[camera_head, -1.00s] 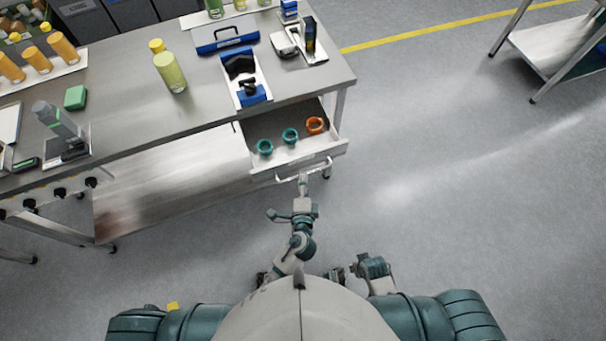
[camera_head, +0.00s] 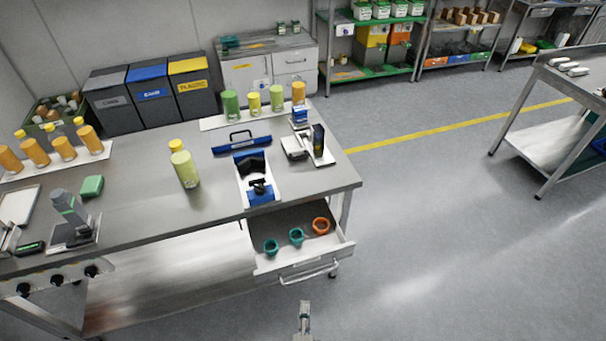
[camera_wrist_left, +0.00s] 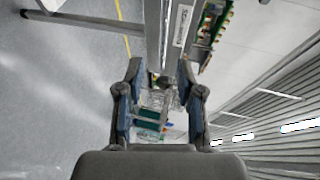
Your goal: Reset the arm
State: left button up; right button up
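My left gripper (camera_head: 304,306) shows at the bottom edge of the head view, apart from the handle (camera_head: 310,272) of the open drawer (camera_head: 289,264). In the left wrist view the left gripper (camera_wrist_left: 158,85) has its two fingers spread, with nothing held between them. Most of the left arm is below the head view. My right gripper is not in view. The drawer holds two teal ring-shaped parts (camera_head: 271,247) and an orange one (camera_head: 321,226).
The workbench (camera_head: 135,210) carries bottles, including a yellow-green one (camera_head: 185,170), a blue-and-white fixture (camera_head: 257,180) and a grey device (camera_head: 72,218). Bins (camera_head: 150,95) and shelves stand behind. Floor (camera_head: 430,230) to the right is clear; another table (camera_head: 560,95) stands farther right.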

pick_arm(q)
jog(key=s+a+f+n+g+y+p, duration=0.1)
jog(key=a+f+n+g, duration=0.1)
jog(key=a+f, duration=0.3)
jog(key=s+a+f+n+g, duration=0.2)
jog(key=f+g, duration=0.1)
jog(key=f, duration=0.5)
jog(key=s+a+f+n+g+y+p, duration=0.1)
jog(key=a+f+n+g, duration=0.1)
jog(key=a+f, duration=0.3)
jog(key=s+a+f+n+g+p, duration=0.1)
jog(key=s+a+f+n+g, duration=0.2)
jog(key=s+a+f+n, duration=0.2)
jog(key=s+a+f+n+g+p, duration=0.1)
jog(key=s+a+f+n+g, duration=0.3)
jog(key=s+f, duration=0.6)
jog(key=shift+a+f+n+h, duration=0.2)
jog(key=shift+a+n+h, duration=0.2)
jog(key=shift+a, duration=0.6)
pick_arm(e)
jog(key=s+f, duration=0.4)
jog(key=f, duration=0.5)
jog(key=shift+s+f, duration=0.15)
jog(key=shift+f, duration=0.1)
